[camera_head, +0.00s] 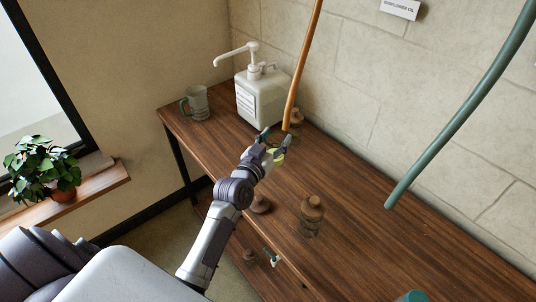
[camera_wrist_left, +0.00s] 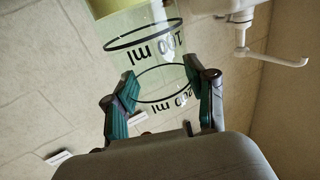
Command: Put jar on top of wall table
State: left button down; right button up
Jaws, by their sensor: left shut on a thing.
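My left gripper (camera_head: 275,142) is shut on a clear glass jar, which shows best in the left wrist view (camera_wrist_left: 150,62). There the jar looks upside down, with black rings, "100 ml" and "200 ml" marks and yellow-green content. In the head view only a bit of yellow-green shows at the fingers. The wooden wall table (camera_head: 375,235) runs along the brick wall, and the gripper is over its left part. I cannot tell whether the held jar touches the tabletop. A corked glass jar (camera_head: 311,218) stands on the table. My right gripper is not in view.
A white pump container (camera_head: 260,98) and a grey-green mug (camera_head: 196,103) stand at the far left. A small brown-topped jar (camera_head: 296,120) is behind the gripper. An orange hose (camera_head: 302,65) and a green hose (camera_head: 460,110) hang over the table. The right tabletop is mostly bare.

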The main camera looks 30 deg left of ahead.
pick_arm(q)
jog(key=shift+w+a+f+b, duration=0.15)
jog(key=shift+a+f+b, duration=0.3)
jog(key=shift+a+f, duration=1.35)
jog(key=shift+w+a+f+b, duration=0.2)
jog(key=shift+a+f+b, duration=0.2)
jog(key=shift+a+f, duration=1.35)
jog(key=shift+w+a+f+b, duration=0.15)
jog(key=shift+a+f+b, duration=0.3)
jog(key=shift+a+f, duration=1.3)
jog(key=shift+f, duration=0.1)
jog(key=shift+c, duration=1.8)
grip_release()
